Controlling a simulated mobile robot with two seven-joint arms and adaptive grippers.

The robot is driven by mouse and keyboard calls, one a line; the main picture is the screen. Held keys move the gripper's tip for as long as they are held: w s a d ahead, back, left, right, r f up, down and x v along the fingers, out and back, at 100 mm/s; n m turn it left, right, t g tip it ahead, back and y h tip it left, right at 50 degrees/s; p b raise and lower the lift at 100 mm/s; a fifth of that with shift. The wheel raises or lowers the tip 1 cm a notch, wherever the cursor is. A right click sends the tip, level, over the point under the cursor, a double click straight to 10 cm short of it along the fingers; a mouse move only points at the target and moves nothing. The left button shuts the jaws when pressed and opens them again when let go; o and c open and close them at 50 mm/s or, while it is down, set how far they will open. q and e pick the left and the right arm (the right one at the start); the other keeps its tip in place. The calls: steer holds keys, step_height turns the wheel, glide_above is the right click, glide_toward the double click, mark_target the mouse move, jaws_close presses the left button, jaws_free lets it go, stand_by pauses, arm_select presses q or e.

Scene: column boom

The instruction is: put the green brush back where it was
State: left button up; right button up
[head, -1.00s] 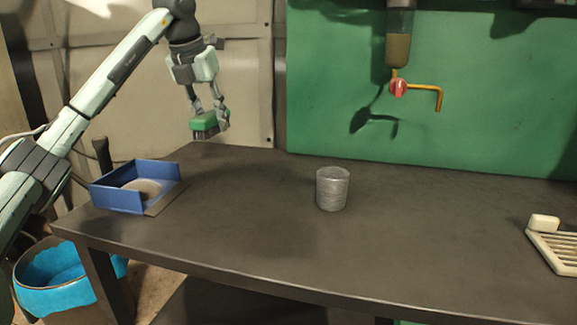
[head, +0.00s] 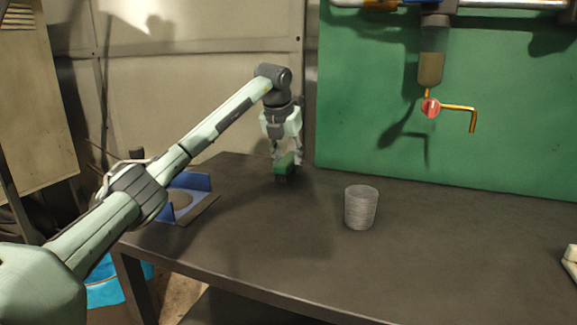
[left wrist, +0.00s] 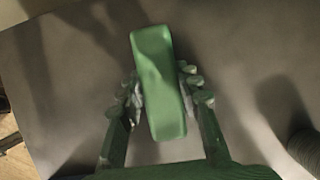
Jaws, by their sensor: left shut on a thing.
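The green brush (head: 286,161) is in my left gripper (head: 287,158), low at the back left of the dark table (head: 290,250). It is held with its green back up and dark bristles down; I cannot tell whether the bristles touch the table. In the left wrist view the brush's green back (left wrist: 158,85) lies between the two fingers of the left gripper (left wrist: 160,92), which close on its sides.
A ribbed grey metal cup (head: 361,208) stands mid-table, right of the brush. A blue tray (head: 190,182) at the left edge is partly hidden by my left arm. A dispenser with an orange spout (head: 458,108) hangs over the back. The table between is clear.

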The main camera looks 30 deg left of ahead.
arm_select(q)
steer(key=shift+f, duration=0.65)
arm_select(e)
steer(key=shift+s+f, duration=0.2)
steer(key=shift+f, duration=0.05)
arm_select(q)
steer(key=shift+f, duration=0.15)
steer(key=o, duration=1)
arm_select(e)
steer(key=shift+w+r, duration=0.15)
arm_select(q)
steer(key=shift+r, duration=0.4)
steer(key=v, duration=1.1)
steer(key=shift+s+d+r+b, duration=0.1)
steer(key=shift+s+r+b, duration=0.1)
steer(key=shift+s+b, duration=0.15)
arm_select(e)
steer(key=shift+w+a+r, duration=0.1)
steer(key=shift+w+r, duration=0.2)
steer(key=shift+r, duration=0.3)
steer(key=shift+w+a+r, duration=0.1)
steer(key=shift+w+r, duration=0.2)
steer(key=shift+r, duration=0.25)
arm_select(q)
steer(key=shift+w, duration=0.1)
